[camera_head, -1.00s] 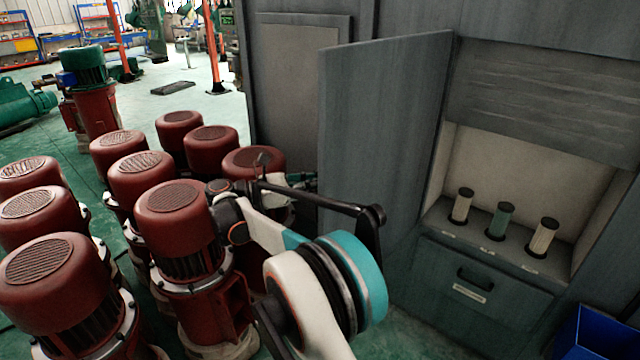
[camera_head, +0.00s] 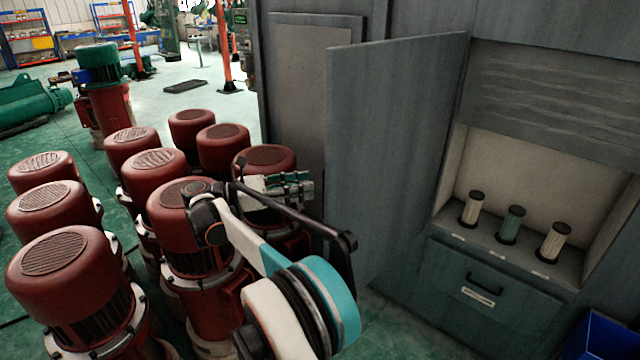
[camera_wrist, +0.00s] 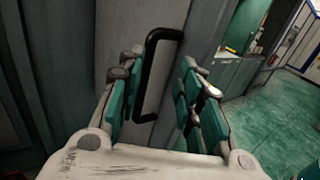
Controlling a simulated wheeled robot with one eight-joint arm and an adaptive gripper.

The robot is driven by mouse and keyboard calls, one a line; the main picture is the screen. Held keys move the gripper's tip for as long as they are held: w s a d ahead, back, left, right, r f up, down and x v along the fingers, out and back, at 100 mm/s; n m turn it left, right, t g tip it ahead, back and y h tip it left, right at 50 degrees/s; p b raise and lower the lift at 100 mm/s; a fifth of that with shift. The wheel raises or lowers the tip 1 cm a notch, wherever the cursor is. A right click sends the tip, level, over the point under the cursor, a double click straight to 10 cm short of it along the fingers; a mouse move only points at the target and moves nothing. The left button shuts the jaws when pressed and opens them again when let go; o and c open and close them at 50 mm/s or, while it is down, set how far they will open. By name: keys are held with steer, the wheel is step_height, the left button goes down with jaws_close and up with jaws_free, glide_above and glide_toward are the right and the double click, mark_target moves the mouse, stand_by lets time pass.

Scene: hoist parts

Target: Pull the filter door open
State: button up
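The filter door (camera_head: 390,160), a grey panel, stands swung wide open in the head view, its free edge toward the left. Its black bar handle (camera_wrist: 150,76) shows in the wrist view on the panel's face; the door hides it in the head view. My gripper (camera_head: 300,186) is just left of the door's free edge. In the wrist view my gripper (camera_wrist: 160,72) is open, with its teal-padded fingers apart on either side of the handle. Neither finger visibly presses on it. Behind the door, the cabinet recess (camera_head: 540,170) is exposed.
Three filter cylinders (camera_head: 511,225) stand on the recess shelf, above a drawer (camera_head: 490,290). Several red motors (camera_head: 185,215) crowd the floor beside and below my arm. A blue bin (camera_head: 605,340) is at the lower right. Green floor is clear at right in the wrist view.

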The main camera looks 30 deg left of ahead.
steer(key=shift+v, duration=2)
steer(key=shift+w+f, duration=0.1)
